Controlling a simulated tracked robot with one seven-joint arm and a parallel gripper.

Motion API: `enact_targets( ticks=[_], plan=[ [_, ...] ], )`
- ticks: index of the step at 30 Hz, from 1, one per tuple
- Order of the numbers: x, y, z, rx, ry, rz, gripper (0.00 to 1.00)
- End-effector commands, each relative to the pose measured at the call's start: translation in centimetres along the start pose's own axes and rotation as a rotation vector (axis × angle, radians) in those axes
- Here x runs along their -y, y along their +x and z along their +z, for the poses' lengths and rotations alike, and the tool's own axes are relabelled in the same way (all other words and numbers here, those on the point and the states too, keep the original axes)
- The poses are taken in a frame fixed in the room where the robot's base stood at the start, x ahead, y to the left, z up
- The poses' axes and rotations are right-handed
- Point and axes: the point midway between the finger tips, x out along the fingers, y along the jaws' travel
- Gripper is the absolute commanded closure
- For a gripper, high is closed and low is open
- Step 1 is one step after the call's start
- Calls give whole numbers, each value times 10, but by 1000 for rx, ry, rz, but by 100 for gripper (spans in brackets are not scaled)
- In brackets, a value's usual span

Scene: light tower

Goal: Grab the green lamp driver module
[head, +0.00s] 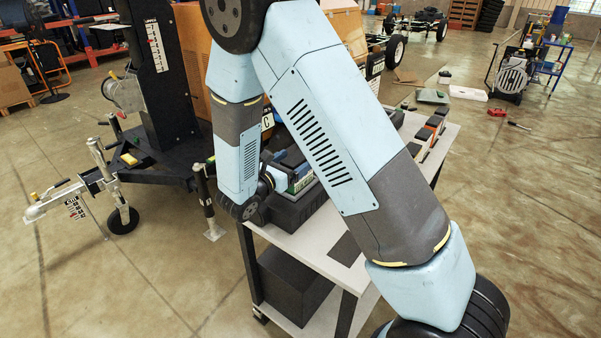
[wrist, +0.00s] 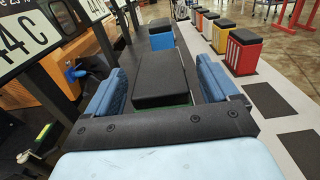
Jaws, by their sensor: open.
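The green lamp driver module (wrist: 162,80) shows in the wrist view as a black-topped box with a thin green edge low down. It lies between the two blue-padded fingers of my open gripper (wrist: 160,88), one finger on each side. I cannot tell whether the pads touch it. In the head view, a green, ribbed side of the module (head: 303,184) shows just right of my wrist, by the black case on the table. My arm hides most of my gripper there.
A blue module (wrist: 161,38) stands just beyond. A red module (wrist: 243,50) and a yellow one (wrist: 222,37) stand in a row to the right on the white table (head: 320,250). A black trailer mast (head: 158,90) stands left of the table.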

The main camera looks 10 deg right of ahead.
Motion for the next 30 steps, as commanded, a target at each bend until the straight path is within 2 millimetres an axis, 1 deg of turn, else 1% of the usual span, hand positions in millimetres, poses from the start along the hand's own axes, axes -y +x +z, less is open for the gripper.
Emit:
enact_targets(
  ticks=[3, 8, 9, 30],
  plan=[
    [0, 4, 0, 0, 0, 0, 13],
    [0, 4, 0, 0, 0, 0, 13],
    [0, 4, 0, 0, 0, 0, 15],
    [0, 4, 0, 0, 1, 0, 82]
  ],
)
